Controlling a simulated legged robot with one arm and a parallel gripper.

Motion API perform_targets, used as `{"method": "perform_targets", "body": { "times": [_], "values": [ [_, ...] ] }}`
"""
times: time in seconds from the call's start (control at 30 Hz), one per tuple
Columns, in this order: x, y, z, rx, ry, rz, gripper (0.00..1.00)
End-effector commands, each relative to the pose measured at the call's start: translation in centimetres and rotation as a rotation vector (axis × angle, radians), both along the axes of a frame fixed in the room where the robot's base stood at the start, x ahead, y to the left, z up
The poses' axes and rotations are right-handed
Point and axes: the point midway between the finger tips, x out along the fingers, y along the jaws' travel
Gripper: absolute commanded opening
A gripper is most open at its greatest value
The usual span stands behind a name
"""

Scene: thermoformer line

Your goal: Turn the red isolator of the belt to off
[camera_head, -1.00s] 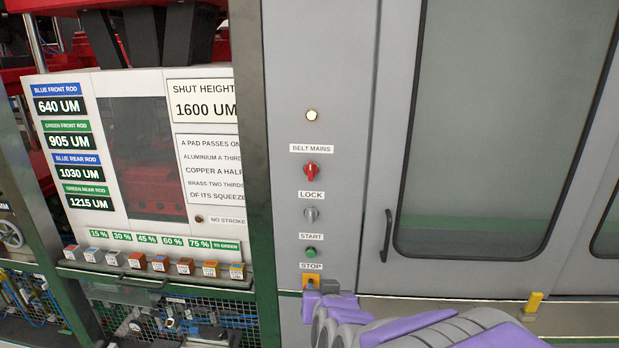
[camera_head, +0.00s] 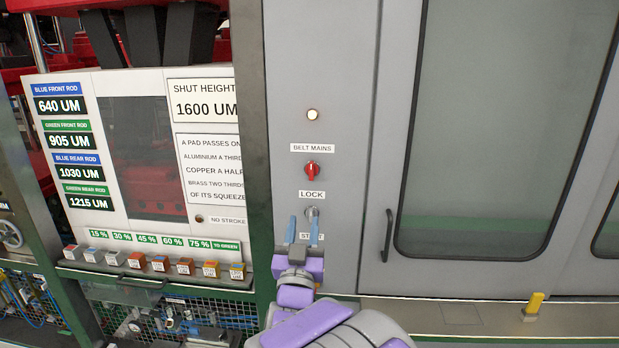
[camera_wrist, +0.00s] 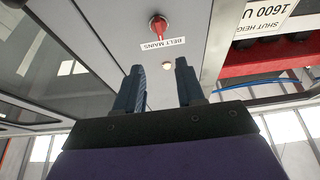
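The red isolator (camera_head: 312,170) is a small rotary knob on the grey panel, under the "BELT MAINS" label (camera_head: 312,148). Its handle looks upright. In the wrist view the red isolator (camera_wrist: 158,27) is near the top, with the label upside down. My gripper (camera_head: 302,229) is below the isolator, in front of the panel by the grey lock switch (camera_head: 311,212), partly covering that switch and the "START" label. Its two blue fingers are spread apart with nothing between them, as the wrist view of my gripper (camera_wrist: 161,82) also shows. It is not touching the isolator.
A pale round lamp (camera_head: 312,115) is above the label. A grey cabinet door with a black handle (camera_head: 387,235) is at right. My arm hides the lower panel.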

Motion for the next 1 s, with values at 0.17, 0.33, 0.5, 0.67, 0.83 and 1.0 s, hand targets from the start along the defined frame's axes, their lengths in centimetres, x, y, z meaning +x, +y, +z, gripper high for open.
{"method": "perform_targets", "body": {
  "times": [0.17,0.33,0.5,0.67,0.83,1.0],
  "values": [
    [2.8,-0.2,1.2,0.001,-0.003,-0.002,0.38],
    [5.5,-0.3,2.1,0.001,-0.001,-0.002,0.38],
    [7.9,-0.3,3.1,-0.001,0.000,0.000,0.38],
    [10.1,-0.4,4.1,0.000,-0.001,-0.001,0.38],
    [12.2,-0.4,4.9,0.001,0.001,0.001,0.38],
    [13.6,-0.4,5.6,0.000,0.002,0.002,0.38]
  ]
}}
